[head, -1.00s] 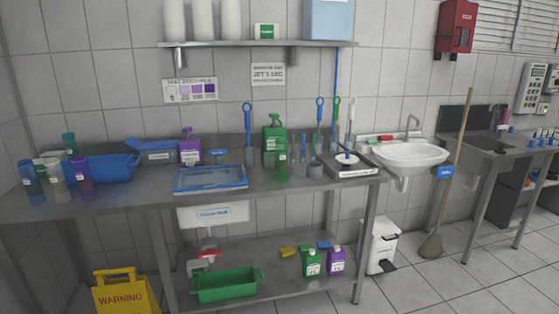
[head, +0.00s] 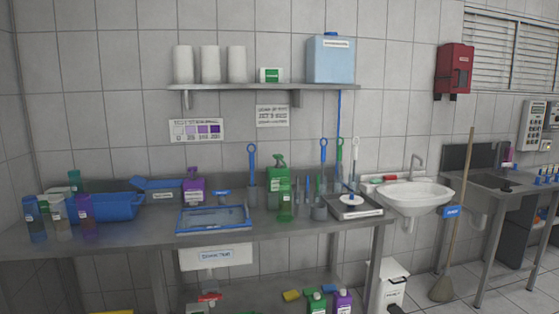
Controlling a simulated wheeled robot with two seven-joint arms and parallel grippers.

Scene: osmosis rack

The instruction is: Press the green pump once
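A green pump bottle (head: 279,183) stands upright at the back of the steel table (head: 130,228), right of the blue-rimmed tray. Its green pump head (head: 276,161) is on top. A smaller translucent green bottle (head: 286,204) stands in front of it and hides part of its lower body. A purple pump bottle (head: 193,187) stands further left, by the blue bin. Neither of my grippers shows in the head view.
A blue-rimmed tray (head: 213,231) lies at the table's front middle. Upright tools (head: 252,165) stand behind. A blue bin (head: 112,208) and several bottles fill the left. A white sink (head: 412,194) is at right. A shelf (head: 240,87) hangs above.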

